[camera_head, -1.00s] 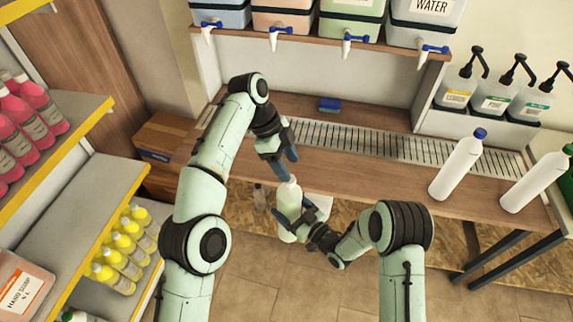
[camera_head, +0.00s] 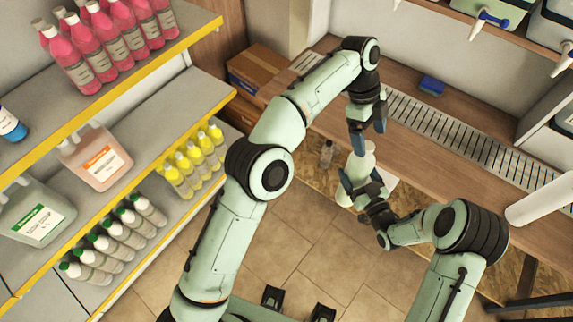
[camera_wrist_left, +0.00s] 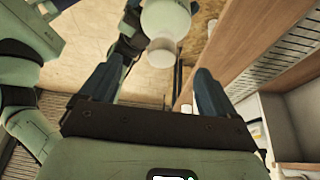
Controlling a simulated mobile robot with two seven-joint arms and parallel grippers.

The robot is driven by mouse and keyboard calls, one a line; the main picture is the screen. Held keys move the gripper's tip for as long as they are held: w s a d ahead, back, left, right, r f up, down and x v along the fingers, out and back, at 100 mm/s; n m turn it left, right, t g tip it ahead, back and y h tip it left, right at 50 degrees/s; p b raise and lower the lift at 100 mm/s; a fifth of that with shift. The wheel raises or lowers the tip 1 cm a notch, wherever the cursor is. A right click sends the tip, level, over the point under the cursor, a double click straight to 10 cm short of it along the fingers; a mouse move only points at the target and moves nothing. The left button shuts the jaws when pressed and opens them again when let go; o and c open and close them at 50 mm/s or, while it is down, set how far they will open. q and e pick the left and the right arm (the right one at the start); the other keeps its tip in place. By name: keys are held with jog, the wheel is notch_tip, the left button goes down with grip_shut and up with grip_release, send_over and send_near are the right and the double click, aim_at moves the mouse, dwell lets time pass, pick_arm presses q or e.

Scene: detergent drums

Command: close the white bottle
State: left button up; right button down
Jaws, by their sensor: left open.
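The white bottle (camera_head: 362,165) is upright in front of the counter's edge in the head view, partly covered by gripper fingers. My right gripper (camera_head: 360,184) is shut around its body. My left gripper (camera_head: 368,140) is open and empty, its fingers pointing down just above and beside the bottle's top. In the left wrist view the bottle (camera_wrist_left: 166,18) is at the top, its narrow white end (camera_wrist_left: 162,52) near the space between the open left fingers (camera_wrist_left: 160,70). I cannot tell whether that end is bare neck or cap.
The counter (camera_head: 430,150) has a metal drain grate (camera_head: 450,130) and a blue sponge (camera_head: 432,85). Shelves at the left hold pink bottles (camera_head: 90,55), yellow bottles (camera_head: 190,160) and jugs.

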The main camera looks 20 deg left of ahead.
pick_arm(q)
jog(key=shift+f, duration=0.95)
jog(key=n+t, duration=0.1)
jog(key=n, duration=0.2)
jog(key=shift+s, duration=0.15)
notch_tip(320, 180, up, 7)
jog(key=shift+d+f, duration=0.1)
jog(key=shift+f, duration=0.1)
jog(key=shift+a+n, duration=0.2)
jog(key=shift+n, duration=0.1)
jog(key=w+a+f+n+t+y, duration=0.25)
jog(key=a+f+n+t, duration=0.25)
jog(key=a+f+n, duration=0.9)
jog(key=s+a+f+n+y, duration=0.2)
jog(key=s+a+f+n, duration=0.2)
jog(key=s+a+f, duration=0.2)
jog(key=shift+s+f+n+t, duration=0.4)
jog(key=shift+s+f, duration=0.8)
jog(key=shift+f, duration=0.45)
